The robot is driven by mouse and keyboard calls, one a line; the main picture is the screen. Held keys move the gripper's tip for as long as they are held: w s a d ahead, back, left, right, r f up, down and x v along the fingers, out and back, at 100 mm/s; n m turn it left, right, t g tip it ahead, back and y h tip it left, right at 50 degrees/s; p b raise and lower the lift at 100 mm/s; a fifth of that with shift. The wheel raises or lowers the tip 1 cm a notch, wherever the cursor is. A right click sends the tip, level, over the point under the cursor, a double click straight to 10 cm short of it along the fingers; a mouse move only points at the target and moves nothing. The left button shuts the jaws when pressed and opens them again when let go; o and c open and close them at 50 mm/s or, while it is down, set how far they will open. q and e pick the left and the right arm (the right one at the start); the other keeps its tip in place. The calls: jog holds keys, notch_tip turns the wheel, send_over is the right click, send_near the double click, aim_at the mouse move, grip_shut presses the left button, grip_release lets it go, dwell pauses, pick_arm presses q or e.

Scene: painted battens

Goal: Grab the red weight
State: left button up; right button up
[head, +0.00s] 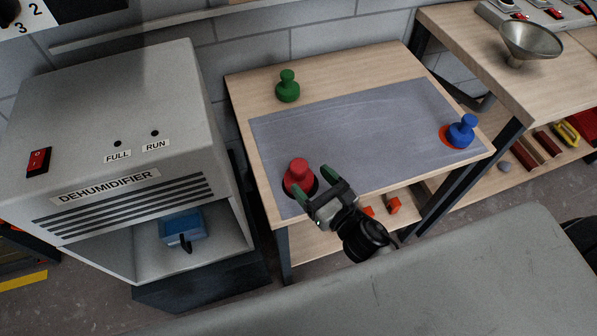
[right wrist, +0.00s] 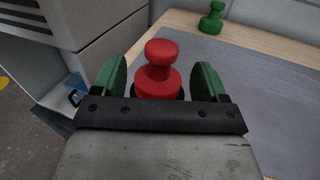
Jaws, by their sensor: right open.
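The red weight (head: 297,174) stands upright at the near left corner of the grey mat (head: 360,125) on a wooden table, on a dark round spot. In the right wrist view the red weight (right wrist: 160,70) shows between the two green finger pads, with a gap on each side. My right gripper (head: 322,185) is open at the weight, with its fingers pointing toward it; it also shows in the right wrist view (right wrist: 163,82). The lower part of the weight is partly hidden by the gripper. My left gripper is not in view.
A green weight (head: 288,87) stands at the table's back left, and a blue weight (head: 462,131) stands by a red spot at the mat's right end. A grey dehumidifier (head: 110,120) is close on the left. A bench with a metal funnel (head: 530,42) is at the right.

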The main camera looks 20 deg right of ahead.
aim_at(305, 173)
jog(key=p+x, duration=0.1)
jog(key=x, duration=0.4)
jog(key=shift+d+f+p, duration=0.1)
jog(key=shift+p, duration=0.2)
jog(key=shift+w+f, duration=0.1)
jog(key=shift+w, duration=0.15)
jog(key=c, duration=1.3)
grip_shut()
